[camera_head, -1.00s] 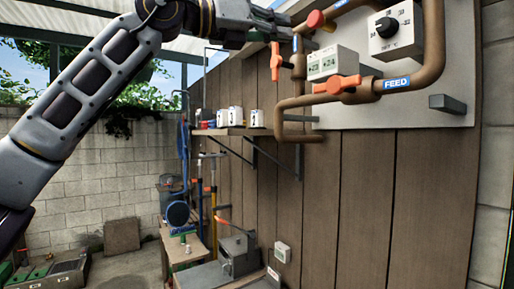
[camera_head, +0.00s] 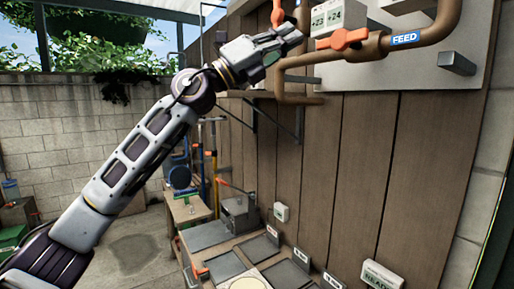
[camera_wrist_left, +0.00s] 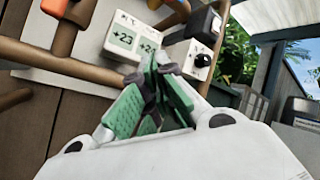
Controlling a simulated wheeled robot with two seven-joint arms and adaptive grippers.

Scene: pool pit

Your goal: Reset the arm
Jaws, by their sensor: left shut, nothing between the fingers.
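My left arm comes in from the left in the head view, and its gripper (camera_head: 285,40) is raised in front of the wooden wall, near the pipes. In the left wrist view its green-padded fingers (camera_wrist_left: 152,100) are closed together with nothing between them. The display box (camera_wrist_left: 132,38) reading +23 and +24 lies beyond the fingertips; in the head view it is at the top (camera_head: 337,15), right of the gripper. My right gripper is in neither view.
A brown pipe marked FEED (camera_head: 405,39) with an orange valve handle (camera_head: 343,39) runs along the wall right of the gripper. A metal bracket (camera_head: 457,63) juts out farther right. Below, a bench holds grey plates (camera_head: 289,277) and a grey box (camera_head: 238,213).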

